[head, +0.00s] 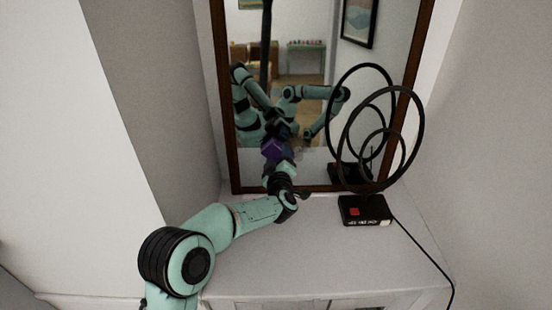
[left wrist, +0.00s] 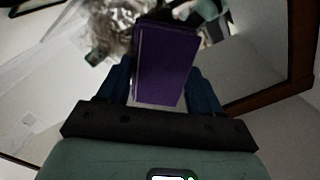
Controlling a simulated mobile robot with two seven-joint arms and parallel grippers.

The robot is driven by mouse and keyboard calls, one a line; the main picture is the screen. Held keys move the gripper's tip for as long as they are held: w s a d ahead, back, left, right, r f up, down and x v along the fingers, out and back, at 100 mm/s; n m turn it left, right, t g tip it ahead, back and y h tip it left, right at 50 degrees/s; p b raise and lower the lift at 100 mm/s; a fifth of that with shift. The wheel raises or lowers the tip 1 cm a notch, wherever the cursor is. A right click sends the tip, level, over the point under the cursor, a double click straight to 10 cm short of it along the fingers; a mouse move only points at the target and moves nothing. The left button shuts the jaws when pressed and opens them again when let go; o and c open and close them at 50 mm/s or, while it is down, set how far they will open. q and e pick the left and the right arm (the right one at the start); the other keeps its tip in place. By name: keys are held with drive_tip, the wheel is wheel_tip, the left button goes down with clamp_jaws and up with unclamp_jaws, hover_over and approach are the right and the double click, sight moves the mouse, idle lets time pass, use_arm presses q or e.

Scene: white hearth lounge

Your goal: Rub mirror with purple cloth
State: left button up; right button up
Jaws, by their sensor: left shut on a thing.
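A mirror (head: 300,100) in a brown wooden frame stands upright on a white cabinet top, and its glass reflects my arms and the room. My left gripper (head: 277,158) is in front of the lower part of the glass. It is shut on the purple cloth (head: 272,149), which looks like a folded block. In the left wrist view the cloth (left wrist: 166,64) sits between the two fingers. A greyish smudged patch (left wrist: 112,30) shows on the glass beside it. I cannot tell whether the cloth touches the glass. My right gripper is seen only as a reflection, too small to read.
A black device with large rings (head: 365,210) stands on the cabinet top (head: 300,255), right of my left arm and close before the mirror. Its cable runs over the right edge. White walls close in on both sides.

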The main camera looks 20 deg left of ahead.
use_arm(q)
drive_tip(key=shift+w+d+r+p, duration=0.1)
drive_tip(key=shift+w+d+p, duration=0.45)
drive_tip(key=shift+d, duration=0.6)
drive_tip(key=shift+w+d+f+p, duration=0.1)
drive_tip(key=shift+w+d+p, duration=0.5)
drive_tip(key=shift+d, duration=0.6)
drive_tip(key=shift+w+d+r+p, duration=0.1)
drive_tip(key=shift+w+d+p, duration=0.45)
drive_tip(key=shift+d, duration=0.6)
drive_tip(key=shift+w+d+p, duration=0.45)
drive_tip(key=shift+d, duration=0.35)
drive_tip(key=shift+w+d+p, duration=0.4)
drive_tip(key=shift+d, duration=0.4)
use_arm(e)
wheel_tip(320, 180, up, 6)
drive_tip(key=w, duration=0.2)
drive_tip(key=shift+w, duration=0.3)
use_arm(q)
drive_tip(key=shift+a, duration=0.1)
use_arm(e)
drive_tip(key=shift+f, duration=0.15)
